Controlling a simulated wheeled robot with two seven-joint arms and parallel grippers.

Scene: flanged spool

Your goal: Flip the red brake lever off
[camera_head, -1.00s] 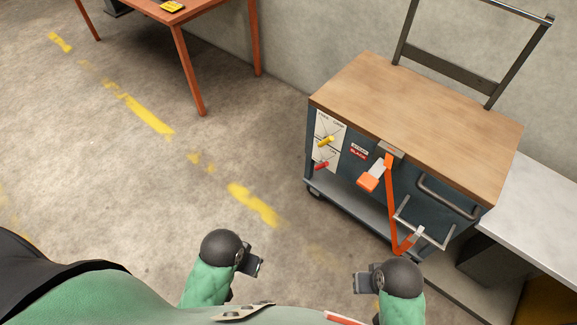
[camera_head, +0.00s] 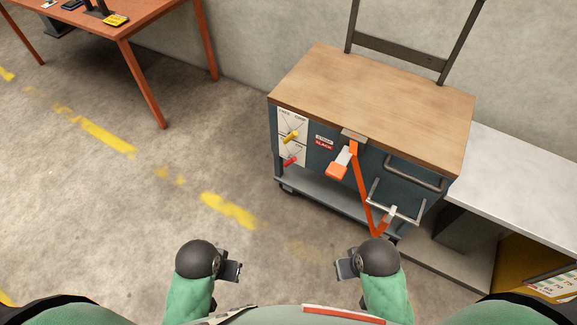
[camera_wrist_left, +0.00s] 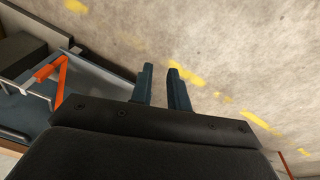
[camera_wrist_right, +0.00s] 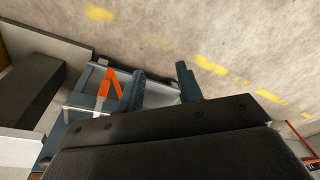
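The red lever (camera_head: 290,161) is a small handle on the lower white label plate at the left of the cart's front panel. A yellow lever (camera_head: 290,137) sits just above it on the upper plate. Both handles tilt up to the right in the head view. My left gripper (camera_head: 232,270) is open and empty, below and left of the cart. Its fingers (camera_wrist_left: 162,90) show a narrow gap. My right gripper (camera_head: 345,268) is open and empty in front of the cart, with a wider gap between its fingers (camera_wrist_right: 163,85). Neither gripper touches a lever.
The wood-topped cart (camera_head: 375,95) carries an orange strap (camera_head: 363,190), an orange-ended handle (camera_head: 338,168) and metal bar handles (camera_head: 415,172) on its front. A grey bench (camera_head: 520,180) stands right; an orange table (camera_head: 125,45) stands back left. Floor left of the cart is clear.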

